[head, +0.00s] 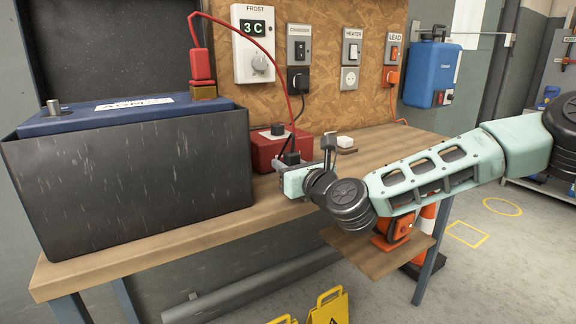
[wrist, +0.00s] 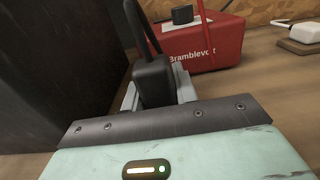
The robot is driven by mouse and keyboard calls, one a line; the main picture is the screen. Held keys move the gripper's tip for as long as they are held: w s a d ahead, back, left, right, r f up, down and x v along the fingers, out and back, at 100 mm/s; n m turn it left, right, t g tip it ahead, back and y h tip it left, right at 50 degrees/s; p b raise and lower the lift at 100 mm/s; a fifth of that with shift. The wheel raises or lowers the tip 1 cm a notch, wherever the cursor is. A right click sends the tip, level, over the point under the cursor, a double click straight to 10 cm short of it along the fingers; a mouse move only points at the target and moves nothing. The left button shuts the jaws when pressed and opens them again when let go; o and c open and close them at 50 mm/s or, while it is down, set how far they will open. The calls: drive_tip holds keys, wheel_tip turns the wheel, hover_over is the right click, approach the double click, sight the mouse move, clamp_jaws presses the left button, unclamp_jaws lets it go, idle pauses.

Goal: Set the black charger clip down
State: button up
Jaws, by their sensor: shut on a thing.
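The black charger clip (wrist: 153,80) is upright between the jaws of my gripper (wrist: 158,94) in the wrist view, with a black cable rising from its top. In the head view the clip (head: 291,158) shows as a small dark shape at my gripper (head: 287,172), in front of the red charger box. My gripper is shut on the clip, above the wooden bench (head: 170,232). The clip's lower end is hidden by the gripper, so I cannot tell whether it touches the bench.
The red charger box (head: 266,146) stands just behind. A large battery in a black case (head: 130,170) is close on the left, with a red clip (head: 201,66) on its terminal. A small white plug (head: 344,142) lies to the right. Bare bench extends right of it.

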drive_tip(key=o, duration=1)
drive_tip(key=shift+o, duration=0.2)
drive_tip(key=shift+r, duration=0.1)
drive_tip(key=v, duration=1.2)
drive_tip(key=s+a+f+n+g, duration=0.3)
drive_tip(key=s+f+n+g, duration=0.3)
drive_tip(key=n, duration=0.4)
drive_tip(key=s+a+f+n+g, duration=0.2)
drive_tip(key=s+f+n+g, duration=0.35)
drive_tip(key=s+n, duration=0.4)
drive_tip(key=s+d+r+n+g+h, duration=0.1)
drive_tip(key=s+d+r+n+h, duration=0.1)
drive_tip(key=s+d+n+h, duration=0.2)
drive_tip(key=s+d+r+n+g+h, duration=0.1)
drive_tip(key=s+d+n+g+h, duration=0.1)
drive_tip(key=s+d+n+h, duration=0.3)
drive_tip(key=s+d+n, duration=0.4)
drive_tip(key=d+n, duration=0.2)
drive_tip(key=n, duration=0.2)
drive_tip(key=shift+s+d+r+p, duration=0.35)
drive_tip(key=shift+s+d+p, duration=0.05)
